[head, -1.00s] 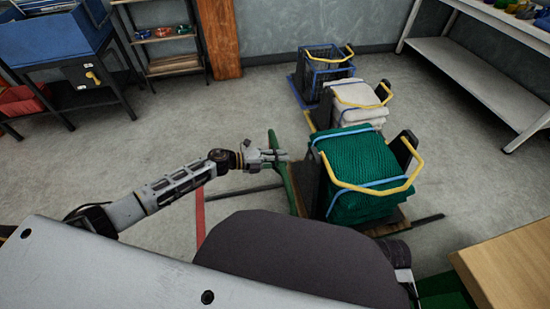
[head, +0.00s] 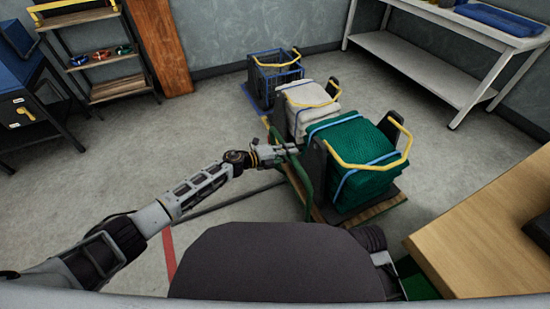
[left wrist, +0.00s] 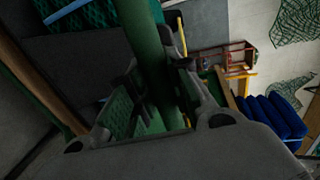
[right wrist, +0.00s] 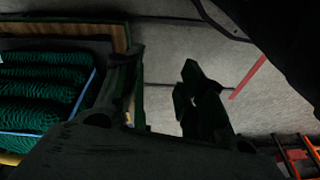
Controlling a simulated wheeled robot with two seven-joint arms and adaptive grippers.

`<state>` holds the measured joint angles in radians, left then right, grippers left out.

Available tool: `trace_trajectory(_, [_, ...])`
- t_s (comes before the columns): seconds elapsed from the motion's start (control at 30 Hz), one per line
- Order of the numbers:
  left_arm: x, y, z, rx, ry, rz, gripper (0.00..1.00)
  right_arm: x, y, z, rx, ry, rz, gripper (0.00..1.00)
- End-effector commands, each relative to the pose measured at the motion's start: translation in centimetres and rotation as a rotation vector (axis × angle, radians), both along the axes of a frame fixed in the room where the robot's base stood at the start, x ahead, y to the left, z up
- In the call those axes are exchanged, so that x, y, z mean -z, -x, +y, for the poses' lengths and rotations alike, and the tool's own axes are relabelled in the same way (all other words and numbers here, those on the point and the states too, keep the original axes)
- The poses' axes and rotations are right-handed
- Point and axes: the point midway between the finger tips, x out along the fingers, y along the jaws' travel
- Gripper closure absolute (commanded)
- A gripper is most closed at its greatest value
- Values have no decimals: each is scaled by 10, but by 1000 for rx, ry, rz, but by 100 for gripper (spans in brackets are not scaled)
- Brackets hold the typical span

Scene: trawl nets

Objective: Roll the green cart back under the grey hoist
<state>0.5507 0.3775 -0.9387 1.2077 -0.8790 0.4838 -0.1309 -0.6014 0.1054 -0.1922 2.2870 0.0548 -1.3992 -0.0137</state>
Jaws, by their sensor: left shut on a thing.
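The green cart has a wooden deck (head: 385,206) and carries a green net bundle (head: 372,155) tied with blue straps. Dark end plates and a yellow rail stand around the bundle. The cart's green handle (head: 306,185) rises at its left side. My left gripper (head: 282,153) is shut on this handle; the left wrist view shows the green bar (left wrist: 147,45) between the fingers (left wrist: 158,82). My right gripper (right wrist: 160,78) is open in the right wrist view, beside the green net (right wrist: 40,95). It is hidden in the head view. I see no grey hoist.
A wooden table (head: 480,235) is close on the right. A long bench (head: 425,65) and shelves (head: 100,60) line the back. The left floor, with a red line (head: 169,256), is clear.

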Motion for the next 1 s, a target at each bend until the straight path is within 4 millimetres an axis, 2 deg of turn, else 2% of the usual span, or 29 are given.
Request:
trace_trajectory(0.03, [0, -5, -12, 2, 3, -2, 100, 0, 1, 1, 0, -3, -4, 60])
trace_trajectory(0.2, [0, -17, -37, 1, 3, -1, 100, -8, 4, 2, -2, -11, -12, 60])
trace_trajectory(0.57, [1, -35, -73, 1, 2, -1, 100, -31, 0, 4, -11, -28, -62, 60])
trace_trajectory(0.7, [0, -42, -87, 0, 2, -1, 100, -9, 2, 10, -11, -51, -69, 60])
trace_trajectory(1.0, [1, -53, -111, 0, 1, 0, 100, 13, -5, 17, -4, -88, -107, 60])
